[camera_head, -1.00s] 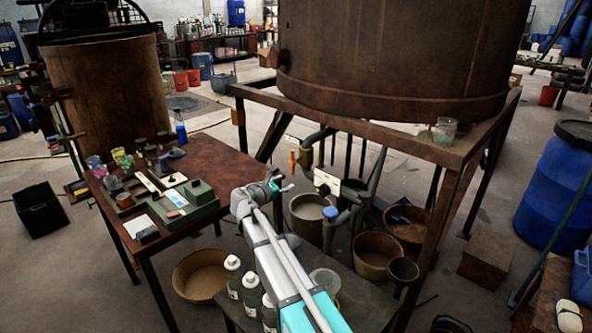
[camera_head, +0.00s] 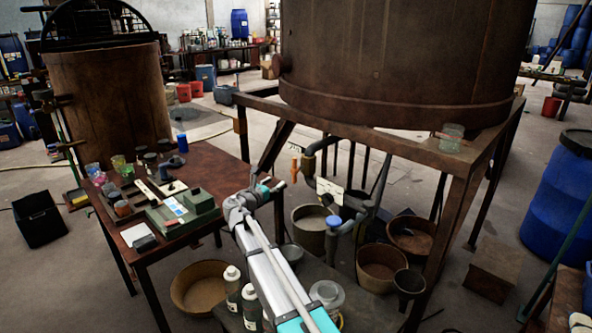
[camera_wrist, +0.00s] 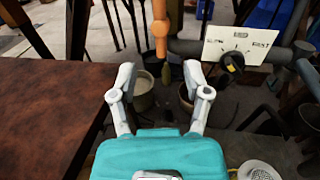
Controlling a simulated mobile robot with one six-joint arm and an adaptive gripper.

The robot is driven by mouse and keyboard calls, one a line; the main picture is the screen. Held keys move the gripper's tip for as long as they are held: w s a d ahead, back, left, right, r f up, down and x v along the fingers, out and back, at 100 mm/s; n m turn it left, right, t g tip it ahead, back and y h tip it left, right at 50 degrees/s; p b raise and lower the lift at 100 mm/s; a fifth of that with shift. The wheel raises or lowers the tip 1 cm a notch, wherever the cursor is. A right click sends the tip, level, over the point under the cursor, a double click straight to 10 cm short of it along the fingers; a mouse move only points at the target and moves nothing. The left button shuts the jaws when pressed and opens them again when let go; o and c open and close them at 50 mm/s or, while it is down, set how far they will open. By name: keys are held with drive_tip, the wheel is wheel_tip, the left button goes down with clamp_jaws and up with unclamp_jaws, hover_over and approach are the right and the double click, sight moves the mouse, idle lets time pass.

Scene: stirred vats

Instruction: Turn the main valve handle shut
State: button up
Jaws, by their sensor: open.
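An orange handle (camera_head: 295,165) sits on the grey pipework under the big vat, left of a white plate with a dial. In the wrist view the orange handle (camera_wrist: 160,28) stands upright beyond my fingers, near the middle. A blue valve top (camera_head: 333,221) shows lower on the pipework. The frames do not show which one is the main valve. My gripper (camera_head: 272,187) is at the right edge of the brown table, left of and nearer than the pipes. In the wrist view my gripper (camera_wrist: 160,82) is open and empty, its fingers apart from the orange handle.
The brown table (camera_head: 220,165) with clutter lies close on the left. The vat's stand (camera_head: 460,160) has legs around the pipes. A black knob (camera_wrist: 231,63) sits on the SLOW/FAST plate. Buckets (camera_head: 382,262) stand below. Bottles (camera_head: 251,305) and a jar are beside my arm.

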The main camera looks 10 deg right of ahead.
sight(293, 169)
drive_tip(key=x, duration=1.2)
drive_tip(key=shift+w+d, duration=0.25)
drive_tip(key=shift+d, duration=0.05)
clamp_jaws()
